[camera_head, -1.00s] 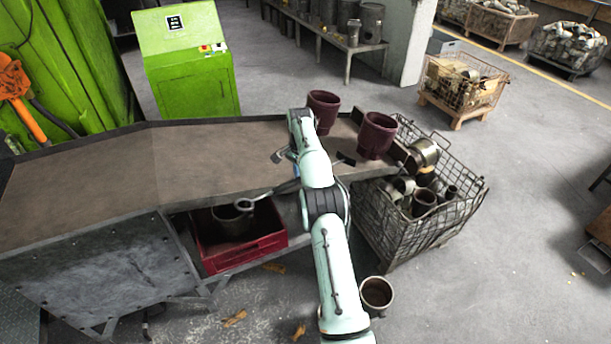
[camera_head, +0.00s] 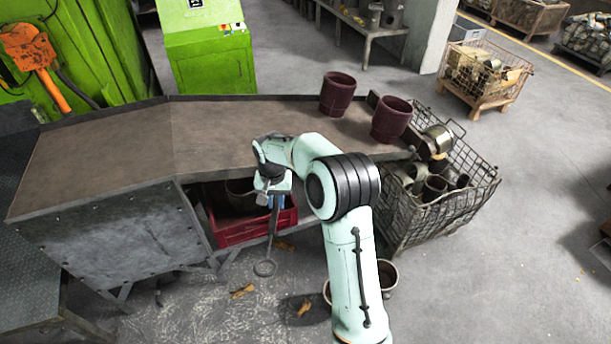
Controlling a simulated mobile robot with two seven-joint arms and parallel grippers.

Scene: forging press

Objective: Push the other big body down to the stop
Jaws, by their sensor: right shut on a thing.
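Two big bodies, dark red hollow cylinders, stand upright and apart on the brown table (camera_head: 110,152) near its right end. The rear-left body (camera_head: 337,95) is farther from the right edge than the front-right body (camera_head: 391,121). A low dark rail stands by them at the table's right end. My right gripper (camera_head: 271,201) is in front of the table's front edge, left of both bodies and touching neither. My left gripper is out of view.
A red crate (camera_head: 240,232) holding a dark pot sits under the table. A wire basket of metal parts (camera_head: 425,217) stands at the table's right end. A green control cabinet (camera_head: 210,62) is behind. The table's left and middle are clear.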

